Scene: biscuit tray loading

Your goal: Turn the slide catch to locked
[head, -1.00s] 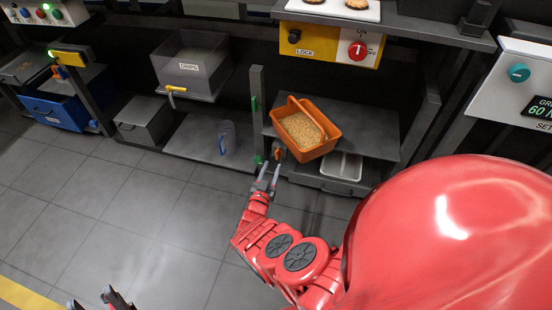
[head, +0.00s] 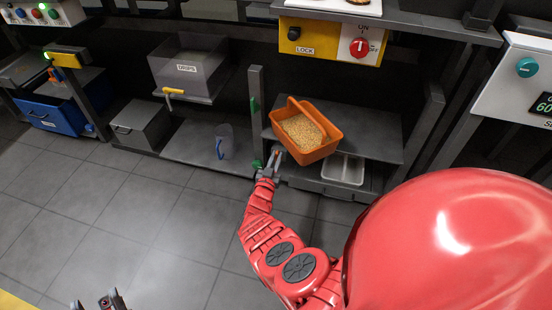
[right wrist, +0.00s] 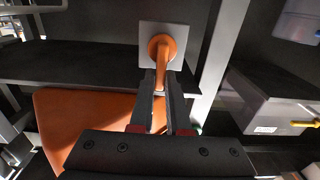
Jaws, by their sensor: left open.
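The slide catch shows in the right wrist view as an orange round knob with a lever (right wrist: 160,52) on a pale square plate (right wrist: 178,36). Its lever points toward the gripper, down in that picture. My right gripper (right wrist: 160,100) has one finger on each side of the lever, with hardly any gap, and looks shut on it. In the head view my right gripper (head: 272,160) is at the front left corner of the shelf, below the orange caddy, and largely hides the catch. My left gripper (head: 100,303) is open and empty at the bottom edge.
The orange caddy (head: 330,146) with grain stands tilted on the grey shelf (head: 372,128), close above my right gripper. A white tub (head: 343,170) is below. A post (head: 256,110) with green marks and a clear jug (head: 225,142) are to the left. The floor in front is clear.

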